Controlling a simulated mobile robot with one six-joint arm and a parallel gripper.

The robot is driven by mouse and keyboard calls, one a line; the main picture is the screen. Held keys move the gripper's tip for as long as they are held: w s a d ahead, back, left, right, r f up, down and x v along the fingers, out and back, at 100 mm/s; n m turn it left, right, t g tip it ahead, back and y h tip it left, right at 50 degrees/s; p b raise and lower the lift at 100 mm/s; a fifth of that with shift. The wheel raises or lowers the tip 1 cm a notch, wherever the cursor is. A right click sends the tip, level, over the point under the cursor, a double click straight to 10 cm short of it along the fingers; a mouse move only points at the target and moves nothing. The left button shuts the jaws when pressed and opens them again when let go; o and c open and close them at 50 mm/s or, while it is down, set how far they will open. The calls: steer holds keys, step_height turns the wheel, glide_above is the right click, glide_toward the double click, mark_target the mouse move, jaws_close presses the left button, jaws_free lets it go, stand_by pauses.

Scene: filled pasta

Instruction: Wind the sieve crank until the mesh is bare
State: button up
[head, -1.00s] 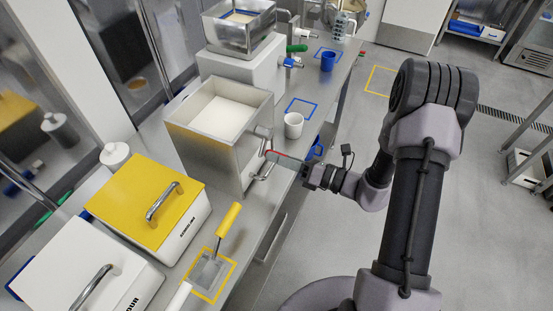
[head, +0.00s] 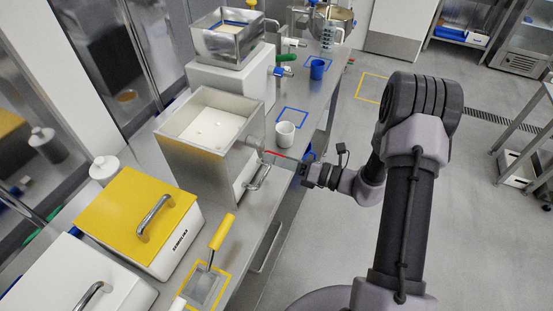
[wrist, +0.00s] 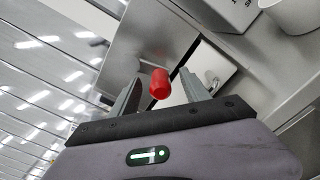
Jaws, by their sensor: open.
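The sieve (head: 182,160) is a steel box on the counter, in the middle left of the head view. White powder (head: 200,132) covers its inside, with several small round marks on top. Its crank is on the right side and ends in a red knob, which shows in the wrist view (wrist: 159,84). My gripper (head: 274,157) is at the crank, right of the sieve. In the wrist view my gripper's fingers (wrist: 160,80) are open, with the knob between them and gaps on both sides. The mesh is hidden under the powder.
A white cup (head: 285,134) stands close behind my gripper, and a blue cup (head: 317,69) farther back. A second steel hopper (head: 222,48) is behind the sieve. A yellow-lidded bin (head: 130,205) and a yellow-handled scraper (head: 221,232) are in front.

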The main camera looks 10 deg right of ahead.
steer(key=v, duration=0.9)
steer(key=s+a+r+n+g+h+b, duration=0.25)
steer(key=s+a+n+g, duration=0.35)
steer(key=n, duration=0.4)
steer(key=s+a+r+n+g+h+b, duration=0.2)
steer(key=s+a+r+n+g+h, duration=0.15)
steer(key=s+a+n, duration=0.45)
steer(key=s+d+r+n+t+h+b, duration=0.3)
steer(key=s+d+r+n+t+h, duration=0.1)
steer(key=n, duration=0.8)
steer(key=shift+s+d+t+h, duration=0.35)
steer(key=shift+s+h, duration=0.5)
steer(key=shift+h, duration=0.45)
